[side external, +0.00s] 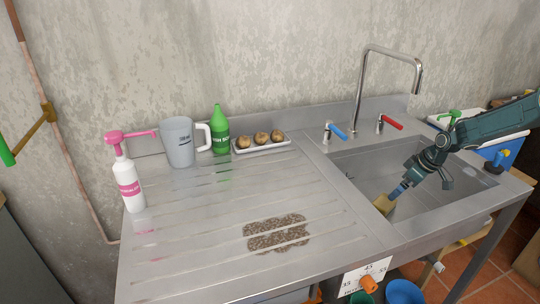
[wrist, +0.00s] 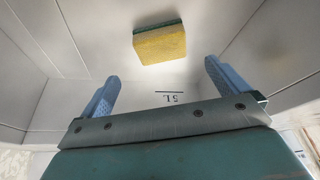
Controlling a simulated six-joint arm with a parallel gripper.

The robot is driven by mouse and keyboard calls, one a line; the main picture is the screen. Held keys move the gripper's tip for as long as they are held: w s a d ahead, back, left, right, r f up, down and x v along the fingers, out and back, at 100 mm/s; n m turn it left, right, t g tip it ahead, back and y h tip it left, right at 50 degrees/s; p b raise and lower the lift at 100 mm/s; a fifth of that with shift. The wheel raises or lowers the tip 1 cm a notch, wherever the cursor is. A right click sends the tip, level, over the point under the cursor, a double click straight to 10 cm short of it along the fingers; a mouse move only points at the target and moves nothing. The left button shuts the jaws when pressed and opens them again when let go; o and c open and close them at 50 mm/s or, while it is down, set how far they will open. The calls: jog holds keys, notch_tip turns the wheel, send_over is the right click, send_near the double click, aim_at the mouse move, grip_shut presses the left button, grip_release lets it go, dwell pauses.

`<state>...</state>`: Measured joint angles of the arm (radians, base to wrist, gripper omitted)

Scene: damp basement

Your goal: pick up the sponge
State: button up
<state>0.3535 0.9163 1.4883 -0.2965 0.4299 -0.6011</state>
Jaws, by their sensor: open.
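The sponge (wrist: 161,46) is yellow with a dark green layer along one edge. In the wrist view it lies on the pale sink surface, beyond the fingertips and between their lines. In the side view a yellowish block (side external: 383,205), seemingly the sponge, shows at the near left of the sink basin (side external: 435,200), just below my gripper. My gripper (wrist: 160,72) has its two blue fingers wide apart with nothing between them. It also shows in the side view (side external: 398,191), pointing down into the basin. I cannot tell the exact gap to the sponge.
A faucet (side external: 363,90) with blue (side external: 338,132) and red (side external: 391,122) handles stands behind the basin. The ribbed drainboard holds a white pump bottle (side external: 130,185), a grey jug (side external: 178,145), a green bottle (side external: 219,130) and a tray (side external: 262,147) of brown round items. Basin walls surround my gripper.

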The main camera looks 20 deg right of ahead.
aim_at(385, 201)
jog(key=shift+x, duration=2.8)
jog(key=shift+x, duration=2.55)
jog(key=shift+w+a, duration=0.15)
jog(key=c, duration=1.1)
jog(key=shift+r, duration=0.15)
notch_tip(385, 201, up, 20)
jog(key=shift+a, duration=0.15)
